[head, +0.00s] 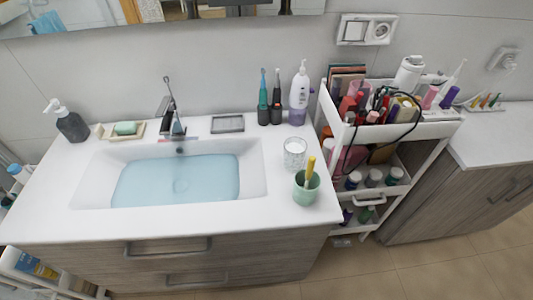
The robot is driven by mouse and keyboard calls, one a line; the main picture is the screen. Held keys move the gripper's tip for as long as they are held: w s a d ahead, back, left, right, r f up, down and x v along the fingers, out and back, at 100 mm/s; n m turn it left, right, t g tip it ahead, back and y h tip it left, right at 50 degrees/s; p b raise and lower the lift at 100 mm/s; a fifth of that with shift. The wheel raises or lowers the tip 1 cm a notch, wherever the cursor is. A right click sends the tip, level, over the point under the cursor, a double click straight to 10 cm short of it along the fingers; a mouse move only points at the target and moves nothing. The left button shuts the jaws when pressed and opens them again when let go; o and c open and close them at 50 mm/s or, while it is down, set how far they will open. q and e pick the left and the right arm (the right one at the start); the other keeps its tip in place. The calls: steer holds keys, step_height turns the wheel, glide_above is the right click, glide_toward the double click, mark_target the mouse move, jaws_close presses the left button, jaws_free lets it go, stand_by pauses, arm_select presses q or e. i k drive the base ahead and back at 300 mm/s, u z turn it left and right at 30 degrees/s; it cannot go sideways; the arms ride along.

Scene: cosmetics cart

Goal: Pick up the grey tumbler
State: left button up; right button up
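A pale grey-white tumbler (294,153) with a speckled look stands upright on the white washbasin counter (325,205), to the right of the basin. It is the only cup here that looks greyish. A green cup (306,190) holding a yellow item (310,169) stands just in front of it and hides little or none of it. Neither of my grippers shows in the head view.
Two dark electric toothbrushes (270,105) and a white pump bottle (299,95) stand behind the tumbler. A crowded white cosmetics cart (430,131) is to the right. The water-filled basin (175,180) lies to the left. The counter's front right corner is clear.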

mark_target(295, 150)
steer(key=z, duration=2.7)
steer(key=k, duration=1.35)
steer(key=u, duration=2.2)
